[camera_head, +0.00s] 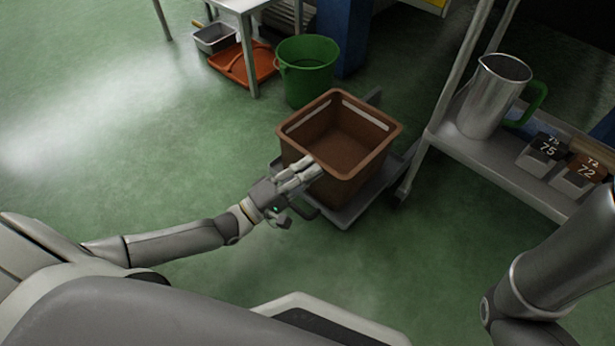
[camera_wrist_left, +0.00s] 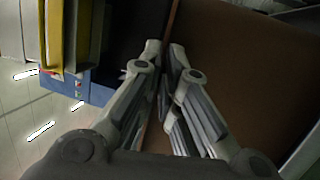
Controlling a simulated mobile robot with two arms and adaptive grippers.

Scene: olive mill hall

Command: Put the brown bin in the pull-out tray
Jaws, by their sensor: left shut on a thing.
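The brown bin (camera_head: 350,133) is square, open-topped and empty. It stands upright, over or on the grey pull-out tray (camera_head: 345,217), which sticks out low beside the shelf unit; I cannot tell whether the bin's base rests flat on it. My left gripper (camera_head: 311,171) is shut on the bin's near left rim. In the left wrist view the fingers (camera_wrist_left: 165,55) pinch the rim of the bin's brown wall (camera_wrist_left: 240,65). My right arm shows at the lower right of the head view, but its gripper is out of view.
A shelf at the right holds a metal jug (camera_head: 492,97) with a green handle and small boxes marked 75 (camera_head: 541,154) and 72 (camera_head: 582,176). A green bucket (camera_head: 307,72) stands behind the bin, near a red-orange tray (camera_head: 240,65). The green floor at left is clear.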

